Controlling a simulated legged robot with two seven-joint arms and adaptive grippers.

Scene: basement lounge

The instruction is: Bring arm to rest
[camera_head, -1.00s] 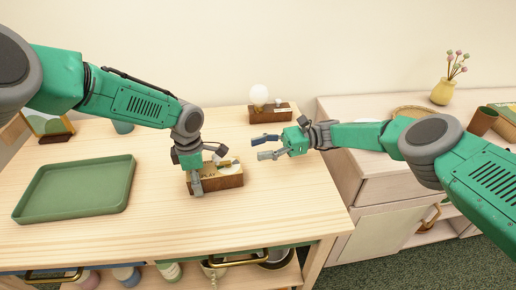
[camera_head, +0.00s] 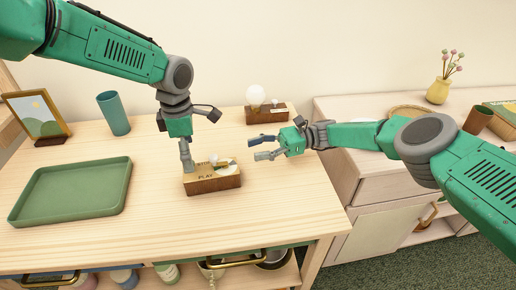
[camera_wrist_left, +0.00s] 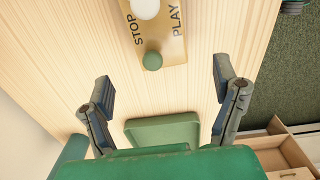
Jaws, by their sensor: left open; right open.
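My left gripper (camera_head: 186,155) is open and points down just above and behind the left end of a wooden box (camera_head: 213,184) on the table. In the left wrist view my left gripper (camera_wrist_left: 164,92) has its fingers wide apart with nothing between them. The box's brass top plate (camera_wrist_left: 155,32) bears the words STOP and PLAY, a white round part and a green knob (camera_wrist_left: 152,61). My right gripper (camera_head: 264,148) is open and empty, over the table's right side, to the right of the box.
A green tray (camera_head: 72,207) lies on the table (camera_head: 270,205) at the left. A teal cup (camera_head: 114,114) and a picture frame (camera_head: 36,116) stand behind it. A bulb on a wooden base (camera_head: 267,115) stands at the back right. A cabinet (camera_head: 385,195) adjoins the right side.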

